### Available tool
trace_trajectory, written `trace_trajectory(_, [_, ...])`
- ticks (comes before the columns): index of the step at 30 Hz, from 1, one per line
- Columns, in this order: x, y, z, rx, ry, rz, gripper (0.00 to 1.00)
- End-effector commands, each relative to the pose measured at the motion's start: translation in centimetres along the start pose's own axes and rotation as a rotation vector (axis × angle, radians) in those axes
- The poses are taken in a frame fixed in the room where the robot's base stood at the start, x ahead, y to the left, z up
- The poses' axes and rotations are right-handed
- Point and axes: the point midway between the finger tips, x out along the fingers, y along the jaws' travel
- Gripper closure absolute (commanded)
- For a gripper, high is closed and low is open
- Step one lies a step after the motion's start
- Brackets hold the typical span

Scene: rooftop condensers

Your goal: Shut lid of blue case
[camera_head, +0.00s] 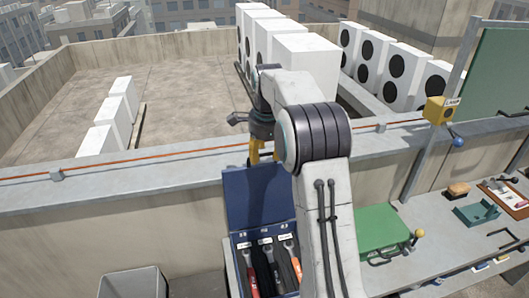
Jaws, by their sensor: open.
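The blue case stands open on the bench, with its lid (248,204) raised at the back. Its lower part (237,283) holds several tools with red, black and orange handles, with white labels above them. My gripper (264,153) is at the top edge of the raised lid, with its yellow fingers pointing down. The jaws are open. I cannot tell whether the fingers touch the lid. My arm hides the right side of the case.
A green flat-topped box (379,228) lies on the bench right of my arm. Further right are a brush (458,189), a teal tray (477,213) and a clipboard (506,196). A grey bin (133,283) stands at left. A parapet (130,205) runs behind the case.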

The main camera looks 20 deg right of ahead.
Motion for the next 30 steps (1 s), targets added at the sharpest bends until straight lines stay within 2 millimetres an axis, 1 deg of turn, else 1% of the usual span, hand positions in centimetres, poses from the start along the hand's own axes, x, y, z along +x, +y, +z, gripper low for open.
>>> trace_trajectory(1, [0.00,0.00,0.00,0.000,0.000,0.000,0.58])
trace_trajectory(2, [0.00,0.00,0.00,0.000,0.000,0.000,0.61])
trace_trajectory(15, [-0.02,0.00,0.00,0.000,0.000,0.000,1.00])
trace_trajectory(30, [0.15,0.12,-0.01,0.000,0.000,0.003,1.00])
